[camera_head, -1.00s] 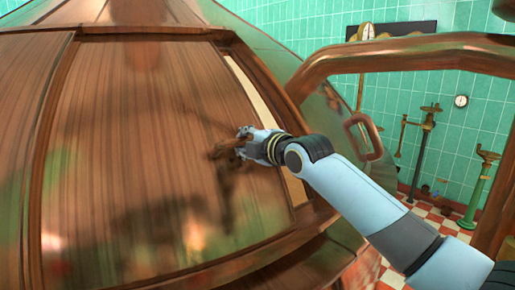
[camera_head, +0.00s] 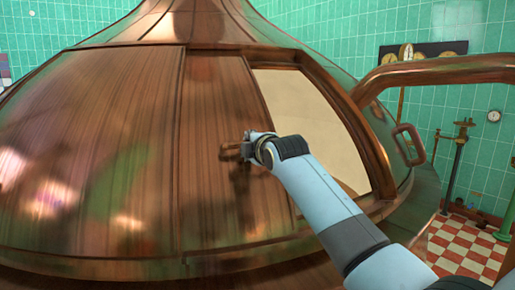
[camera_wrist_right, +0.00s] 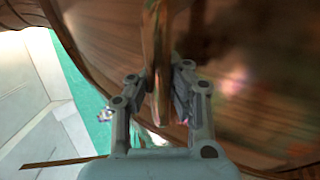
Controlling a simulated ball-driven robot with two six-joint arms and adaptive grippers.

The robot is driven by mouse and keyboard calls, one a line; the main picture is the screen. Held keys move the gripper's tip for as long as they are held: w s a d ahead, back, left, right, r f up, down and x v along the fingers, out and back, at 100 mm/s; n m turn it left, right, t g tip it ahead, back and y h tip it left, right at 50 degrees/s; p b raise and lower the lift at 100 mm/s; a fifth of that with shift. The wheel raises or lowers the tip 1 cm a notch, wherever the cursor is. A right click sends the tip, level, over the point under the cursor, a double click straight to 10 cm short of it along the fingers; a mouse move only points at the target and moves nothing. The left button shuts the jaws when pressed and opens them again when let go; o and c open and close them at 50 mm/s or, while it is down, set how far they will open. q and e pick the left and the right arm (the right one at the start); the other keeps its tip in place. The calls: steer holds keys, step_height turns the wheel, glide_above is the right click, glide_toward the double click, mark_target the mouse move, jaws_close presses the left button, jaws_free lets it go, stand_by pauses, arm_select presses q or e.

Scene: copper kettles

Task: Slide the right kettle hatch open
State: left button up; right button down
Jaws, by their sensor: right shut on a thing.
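The copper kettle's hatch panel (camera_head: 208,100) is slid to the left in its frame. To its right a wide cream-coloured opening (camera_head: 312,125) shows. My right gripper (camera_head: 246,150) is at the hatch handle (camera_head: 228,148), over the panel's lower middle. In the right wrist view the gripper (camera_wrist_right: 163,88) is shut on the handle (camera_wrist_right: 159,45), a copper bar between its two fingers. The handle's far end is blurred there. My left gripper is in no view.
The fixed kettle wall (camera_head: 95,140) is left of the hatch. A thick copper rail (camera_head: 440,70) runs at the right, above my right arm. A small copper handle (camera_head: 409,145) stands on the kettle's side. Pipes and a checkered floor (camera_head: 465,245) lie beyond.

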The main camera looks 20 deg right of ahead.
steer(key=shift+s+a+f, duration=0.1)
steer(key=shift+s+f, duration=0.05)
steer(key=shift+f, duration=0.4)
steer(key=c, duration=1.8)
jaws_free()
steer(key=shift+c, duration=0.2)
steer(key=shift+o, duration=1.2)
steer(key=shift+s+d+r, duration=0.2)
steer(key=o, duration=0.4)
steer(key=shift+s+d+r, duration=0.2)
steer(key=shift+d, duration=0.05)
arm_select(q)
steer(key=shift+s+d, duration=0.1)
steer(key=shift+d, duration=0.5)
arm_select(e)
steer(key=shift+o, duration=0.2)
steer(key=shift+w, duration=0.15)
steer(key=shift+a+r, duration=0.1)
steer(key=s+r, duration=0.1)
steer(key=s, duration=1)
steer(key=shift+s+a+r, duration=0.3)
steer(key=shift+s+a, duration=0.05)
steer(key=shift+s, duration=0.05)
